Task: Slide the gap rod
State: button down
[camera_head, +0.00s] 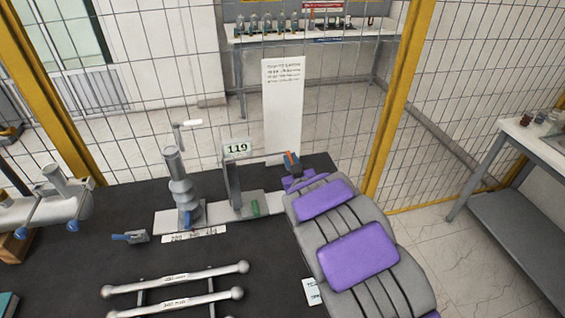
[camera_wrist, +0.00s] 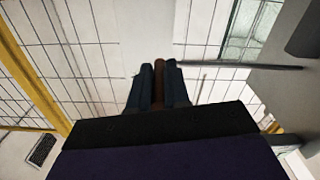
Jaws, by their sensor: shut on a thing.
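My gripper (camera_head: 291,161) is at the table's far edge, right of the grey upright (camera_head: 232,185) below the 119 sign. It is shut on a narrow orange-brown piece (camera_head: 288,158), which looks like the handle of the gap rod. In the wrist view, the two dark fingers (camera_wrist: 159,85) stand on either side of this brown handle (camera_wrist: 159,76). A thin grey rod (camera_wrist: 245,66) runs sideways from near the fingers towards a grey part at right. Its join to the handle is hidden. The ribbed grey bushing (camera_head: 181,190) stands left of the upright.
The 119 sign (camera_head: 237,149) tops the upright. Ball-ended bars (camera_head: 180,278) lie in front on the black table (camera_head: 75,262). A wire fence (camera_head: 215,105) stands behind.

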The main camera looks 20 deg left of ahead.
jog(key=shift+w+d, duration=0.3)
jog(key=shift+d, duration=0.2)
jog(key=shift+w+d, duration=0.3)
jog(key=shift+d, duration=0.2)
jog(key=c, duration=1.1)
grip_release()
jog(key=shift+s+a+f, duration=0.1)
jog(key=shift+s+a, duration=0.05)
jog(key=shift+a, duration=0.3)
jog(key=shift+d, duration=0.2)
jog(key=shift+d, duration=0.2)
